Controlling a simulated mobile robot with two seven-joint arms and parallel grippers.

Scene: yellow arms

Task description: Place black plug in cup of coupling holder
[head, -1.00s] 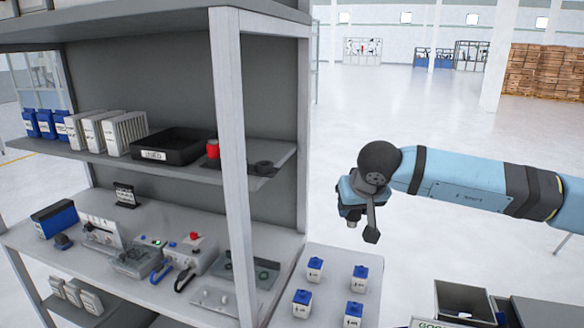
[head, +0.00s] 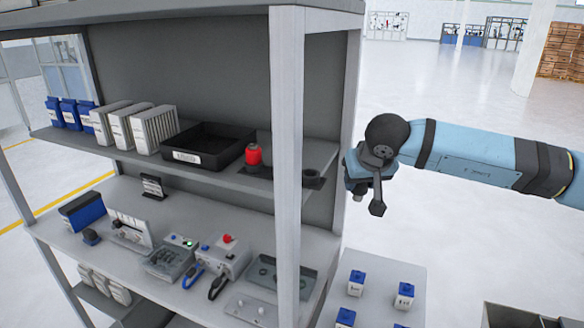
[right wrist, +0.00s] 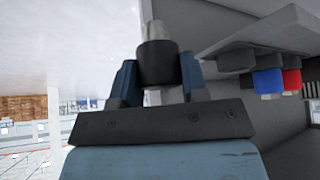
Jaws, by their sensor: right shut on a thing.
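My right gripper (head: 357,188) is just right of the shelf unit's front post, about level with the upper shelf. In the right wrist view its fingers (right wrist: 157,78) are shut on the black plug (right wrist: 156,62), a dark cylinder with a grey metal end. The plug is hard to make out in the head view. A dark, round, cup-like piece (head: 312,179), apparently the coupling holder, sits at the right end of the upper shelf, partly behind the post. The plug is apart from it. My left gripper is not in view.
The upper shelf (head: 225,180) also carries a red coupling (head: 253,158), a black bin (head: 208,147) and white and blue boxes. The grey front post (head: 286,150) stands between. Below right, a table (head: 378,262) holds blue-lidded bottles. The floor right is open.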

